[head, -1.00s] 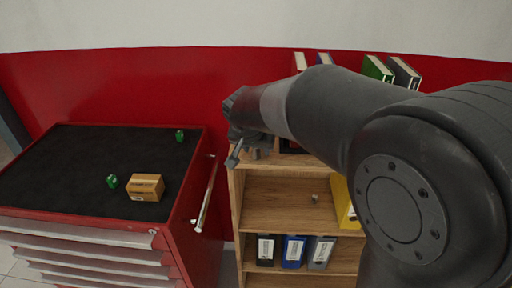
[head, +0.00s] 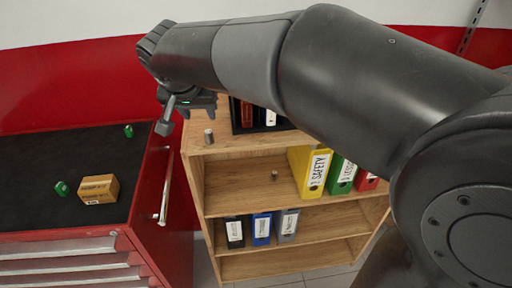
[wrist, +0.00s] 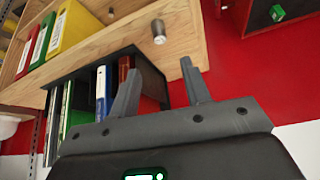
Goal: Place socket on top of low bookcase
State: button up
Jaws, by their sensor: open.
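A small grey metal socket (head: 209,136) stands upright on the top board of the low wooden bookcase (head: 235,141), near its front left corner. It also shows in the wrist view (wrist: 158,32), beyond my fingertips and apart from them. My gripper (head: 178,115) is above and just left of this socket in the head view. In the wrist view, my gripper (wrist: 158,75) has its two fingers spread with nothing between them. A second small metal piece (head: 275,175) sits on the shelf below the top; it also shows in the wrist view (wrist: 111,13).
A dark file holder (head: 240,121) with binders stands on the bookcase top behind the socket. A red tool cabinet (head: 130,252) at left carries a cardboard box (head: 98,189) and green items (head: 61,188). Coloured binders (head: 314,172) fill part of the shelves.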

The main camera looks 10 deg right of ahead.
jog(key=s+d+f, duration=0.1)
jog(key=s+d, duration=0.6)
jog(key=d, duration=0.5)
jog(key=s+d+f+n, duration=0.1)
jog(key=s+d+f, duration=0.2)
jog(key=s, duration=0.3)
jog(key=s+d+f+n+y, duration=0.1)
jog(key=s+d+f, duration=0.2)
jog(key=s+d, duration=0.2)
jog(key=shift+s+f, duration=0.15)
jog(key=shift+s, duration=0.9)
